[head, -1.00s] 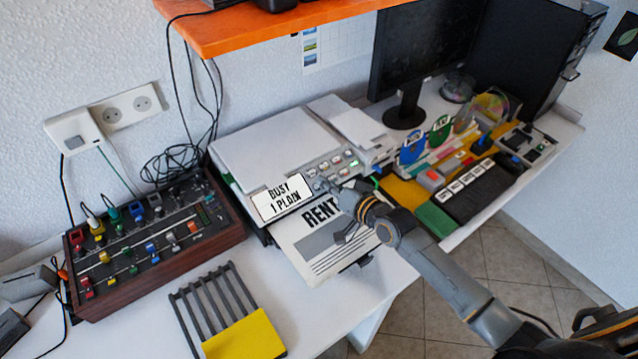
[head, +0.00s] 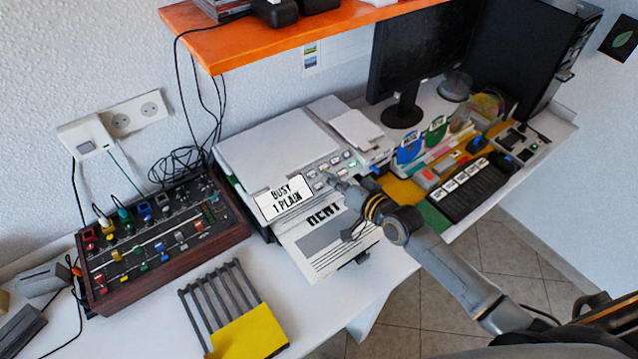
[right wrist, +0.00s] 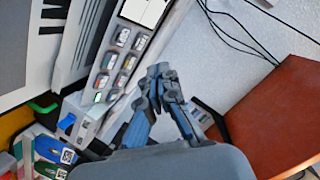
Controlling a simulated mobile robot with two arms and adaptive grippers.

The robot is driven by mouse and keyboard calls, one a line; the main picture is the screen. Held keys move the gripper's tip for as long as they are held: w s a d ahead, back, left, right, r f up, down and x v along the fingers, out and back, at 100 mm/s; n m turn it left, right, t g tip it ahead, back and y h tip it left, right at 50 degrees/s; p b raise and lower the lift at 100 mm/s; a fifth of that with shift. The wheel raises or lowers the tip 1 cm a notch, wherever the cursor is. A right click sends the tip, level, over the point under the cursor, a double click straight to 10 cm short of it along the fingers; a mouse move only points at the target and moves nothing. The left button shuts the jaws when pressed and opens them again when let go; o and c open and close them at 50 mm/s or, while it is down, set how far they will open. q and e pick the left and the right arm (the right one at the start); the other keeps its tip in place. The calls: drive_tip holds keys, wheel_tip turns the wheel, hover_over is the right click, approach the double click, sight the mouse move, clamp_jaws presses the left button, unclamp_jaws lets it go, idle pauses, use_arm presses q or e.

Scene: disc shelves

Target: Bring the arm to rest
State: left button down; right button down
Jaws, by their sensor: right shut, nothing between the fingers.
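My right gripper (head: 333,183) is shut and empty. In the head view it is over the front of the printer, by the lit buttons on its panel (head: 325,167). My right arm (head: 445,265) reaches in from the lower right. In the right wrist view the closed fingers (right wrist: 160,75) stand beside the button panel (right wrist: 117,62); I cannot tell whether they touch it. The printer (head: 275,145) has a small display (head: 284,197) reading "BUSY 1 PLAIN". A printed sheet (head: 318,245) sticks out below the display. My left gripper is not in view.
A control box with knobs (head: 160,240) stands at left. A slatted rack with a yellow plate (head: 243,330) lies in front. A monitor (head: 410,65) and disc holders (head: 425,140) are at right. An orange shelf (head: 300,42) hangs above. Bare white table (head: 345,290) shows near the front.

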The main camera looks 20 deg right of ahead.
idle(0.6)
drive_tip(key=s+a+f+n+g, duration=0.1)
drive_tip(key=s, duration=0.2)
drive_tip(key=s+a+f+n+g, duration=0.1)
drive_tip(key=s+a, duration=0.1)
drive_tip(key=s, duration=0.2)
drive_tip(key=s+a+f+n+g, duration=0.1)
drive_tip(key=s+f+g, duration=0.1)
drive_tip(key=s, duration=0.2)
drive_tip(key=shift+s+a+n+h, duration=0.2)
drive_tip(key=shift+n+h, duration=0.1)
drive_tip(key=shift+h, duration=0.1)
drive_tip(key=s+d+n+g+h, duration=0.1)
drive_tip(key=s+d+g+h, duration=0.25)
drive_tip(key=s, duration=0.65)
drive_tip(key=s+d+n+g+h, duration=0.1)
drive_tip(key=s+d+g+h, duration=0.2)
drive_tip(key=s, duration=0.7)
wheel_tip(320, 180, down, 27)
drive_tip(key=s+y, duration=0.2)
drive_tip(key=s+d+f+g, duration=0.1)
drive_tip(key=s+f, duration=0.6)
drive_tip(key=s, duration=0.1)
drive_tip(key=s+d+f+g, duration=0.1)
drive_tip(key=s+d+f, duration=0.1)
drive_tip(key=s+f, duration=0.5)
drive_tip(key=shift+s+d+f+h, duration=0.25)
drive_tip(key=shift+s+f+h, duration=0.1)
drive_tip(key=shift+s+f, duration=0.1)
